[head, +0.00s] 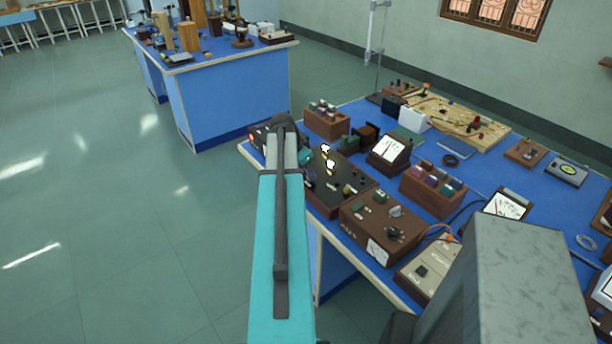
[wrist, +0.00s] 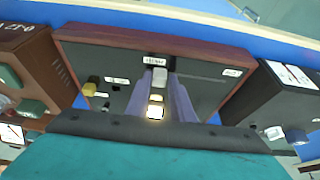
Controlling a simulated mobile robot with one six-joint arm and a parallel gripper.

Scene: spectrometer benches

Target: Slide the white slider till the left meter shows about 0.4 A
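The white slider (wrist: 159,77) appears as a small pale block near the middle of a dark-topped box with a reddish-brown rim (wrist: 240,57) in the wrist view. My gripper (wrist: 160,82) has its two grey-purple fingers on either side of the block, with a narrow gap showing; contact is not clear. A yellowish piece and a bright white piece show between the fingers nearer my wrist. In the head view the dark-topped box (head: 346,188) is at the bench's left, and my arm hides the gripper. The left meter (head: 390,150) has a white face; its reading is too small to tell.
A brown box with knobs (head: 382,225) stands close in front of the dark-topped box. A second meter (head: 504,204) and a brown block with coloured terminals (head: 433,189) stand to the right. The floor left of the bench is clear.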

